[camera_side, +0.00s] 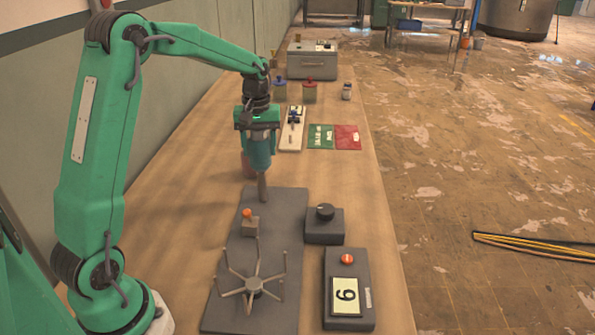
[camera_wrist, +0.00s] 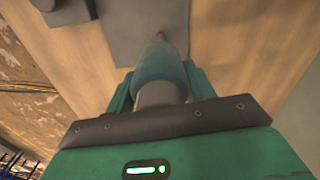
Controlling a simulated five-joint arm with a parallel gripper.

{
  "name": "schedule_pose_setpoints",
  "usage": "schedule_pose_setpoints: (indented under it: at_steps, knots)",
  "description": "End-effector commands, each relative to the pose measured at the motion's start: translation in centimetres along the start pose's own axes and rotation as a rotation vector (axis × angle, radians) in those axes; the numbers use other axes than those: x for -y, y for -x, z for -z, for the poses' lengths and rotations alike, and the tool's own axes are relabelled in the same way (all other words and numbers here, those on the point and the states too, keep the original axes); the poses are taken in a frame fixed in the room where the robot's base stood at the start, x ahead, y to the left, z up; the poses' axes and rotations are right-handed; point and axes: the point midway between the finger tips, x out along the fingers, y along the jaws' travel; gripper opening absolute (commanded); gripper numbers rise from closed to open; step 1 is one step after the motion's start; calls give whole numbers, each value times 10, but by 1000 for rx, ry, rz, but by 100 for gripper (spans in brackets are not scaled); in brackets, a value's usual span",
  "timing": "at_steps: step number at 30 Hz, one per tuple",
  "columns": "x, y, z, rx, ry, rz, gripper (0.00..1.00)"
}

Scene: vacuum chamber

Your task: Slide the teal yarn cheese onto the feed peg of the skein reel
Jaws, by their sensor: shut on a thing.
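My gripper (camera_side: 257,130) is shut on the teal yarn cheese (camera_side: 258,153), which hangs upright below it. The cheese also shows between the jaws in the wrist view (camera_wrist: 160,66). The feed peg (camera_side: 263,188) stands at the far end of the grey base plate (camera_side: 284,215) of the skein reel. The peg shows directly under the cheese in the side view, and its top meets the cheese's lower edge there. I cannot tell whether the peg tip is inside the bore. The star-shaped reel (camera_side: 254,286) is at the plate's near end.
A pinkish thing (camera_side: 246,168) is partly hidden behind the cheese. An orange-topped lever (camera_side: 249,222) stands on the plate. A knob box (camera_side: 324,225) and a display box (camera_side: 348,290) lie to the right. Green (camera_side: 321,136) and red (camera_side: 347,137) mats lie farther back.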

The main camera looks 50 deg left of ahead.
Motion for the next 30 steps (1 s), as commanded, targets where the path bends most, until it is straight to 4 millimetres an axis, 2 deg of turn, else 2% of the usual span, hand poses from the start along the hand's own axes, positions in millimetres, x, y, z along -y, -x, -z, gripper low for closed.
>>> schedule_pose_setpoints:
  at_steps: [17, 30]
  knots:
    - [0, 0, 0, -1, 0, 0, 29]
    - [0, -10, 0, 0, 0, 0, 29]
